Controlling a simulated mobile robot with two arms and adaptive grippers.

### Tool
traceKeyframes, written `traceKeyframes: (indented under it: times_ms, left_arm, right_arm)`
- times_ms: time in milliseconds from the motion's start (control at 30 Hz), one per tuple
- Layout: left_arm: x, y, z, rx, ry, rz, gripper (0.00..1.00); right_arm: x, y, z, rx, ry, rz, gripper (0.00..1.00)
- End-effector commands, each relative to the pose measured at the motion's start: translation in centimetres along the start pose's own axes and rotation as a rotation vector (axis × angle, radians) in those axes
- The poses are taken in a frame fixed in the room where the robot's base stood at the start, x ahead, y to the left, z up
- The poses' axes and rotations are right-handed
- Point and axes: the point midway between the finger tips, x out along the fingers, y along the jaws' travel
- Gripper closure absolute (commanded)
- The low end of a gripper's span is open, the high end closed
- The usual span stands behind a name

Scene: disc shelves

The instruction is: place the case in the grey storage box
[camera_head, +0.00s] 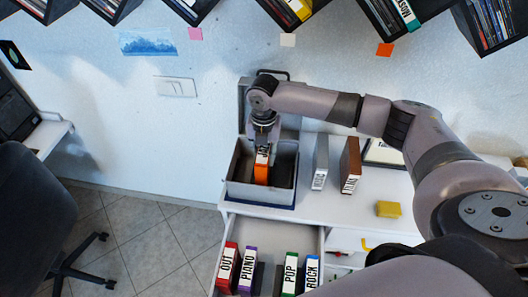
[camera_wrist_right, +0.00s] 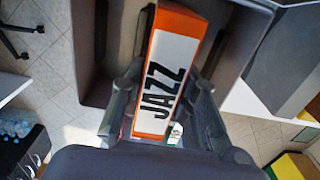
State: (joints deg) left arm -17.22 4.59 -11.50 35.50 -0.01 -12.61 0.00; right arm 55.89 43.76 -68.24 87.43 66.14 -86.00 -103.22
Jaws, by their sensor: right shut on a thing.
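An orange case (camera_head: 262,172) with a white label is in my right gripper (camera_head: 262,146). In the right wrist view the case (camera_wrist_right: 172,75) reads JAZZ, and the fingers of my right gripper (camera_wrist_right: 160,100) are on both sides of it, shut on it. The grey storage box (camera_head: 240,188) stands open on the white cabinet. The case is upright inside the box opening, between its walls. Whether its lower end touches the box floor is hidden. The box wall also shows in the right wrist view (camera_wrist_right: 237,25). My left gripper is not in view.
A grey case (camera_head: 320,163) and a brown case (camera_head: 350,165) stand right of the box, near a yellow block (camera_head: 389,209). An open drawer (camera_head: 273,235) below holds several labelled cases. Disc shelves (camera_head: 290,12) hang above. A dark chair (camera_head: 35,210) is at left.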

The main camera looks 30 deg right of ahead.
Motion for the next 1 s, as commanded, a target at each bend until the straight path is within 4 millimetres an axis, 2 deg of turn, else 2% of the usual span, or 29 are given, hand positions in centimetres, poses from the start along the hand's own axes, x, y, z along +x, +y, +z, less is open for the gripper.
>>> traceKeyframes:
  times_ms: [167,200,467,800,933,1000]
  left_arm:
    - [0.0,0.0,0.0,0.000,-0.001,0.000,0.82]
    - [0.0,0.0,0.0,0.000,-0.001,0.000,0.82]
    - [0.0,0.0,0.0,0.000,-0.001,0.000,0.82]
    - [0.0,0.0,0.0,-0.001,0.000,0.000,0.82]
    - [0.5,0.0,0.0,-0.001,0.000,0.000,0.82]
    - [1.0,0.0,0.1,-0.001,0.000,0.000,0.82]
  right_arm:
    - [0.3,0.0,0.0,0.001,0.000,0.000,1.00]
    - [0.3,0.0,0.0,0.001,0.001,0.000,0.70]
    - [0.2,0.0,0.0,0.001,0.000,0.000,0.53]
    - [0.0,0.0,0.0,0.001,-0.001,0.000,0.52]
    - [-1.1,0.1,0.1,0.001,-0.002,0.002,0.52]
    - [-2.3,0.1,0.1,0.001,-0.003,0.004,0.52]
